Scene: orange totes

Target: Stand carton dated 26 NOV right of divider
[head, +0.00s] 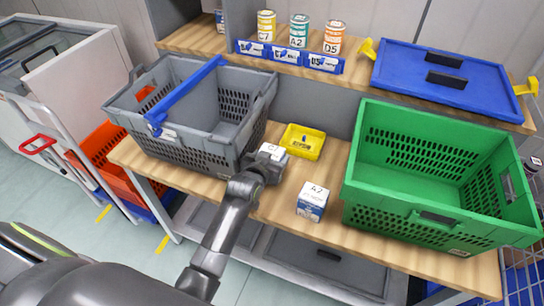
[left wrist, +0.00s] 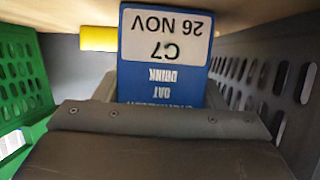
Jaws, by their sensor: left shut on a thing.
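My left gripper (head: 262,166) is shut on a white and blue carton (head: 272,151), just outside the right side of the grey crate (head: 255,110). In the left wrist view the carton (left wrist: 165,50) reads 26 NOV, C7 and OAT DRINK, upside down in the picture. Its lower part is hidden by the gripper (left wrist: 160,105). A blue divider (head: 188,93) runs across the grey crate and splits it into a left and a right part. The part right of the divider looks empty. My right gripper is not in view.
A yellow tray (head: 303,141) sits just behind the carton. Another carton marked A2 (head: 312,200) stands on the wooden bench (head: 275,205). A large green crate (head: 380,195) is at right. Cans and a blue lid (head: 440,75) are on the shelf behind.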

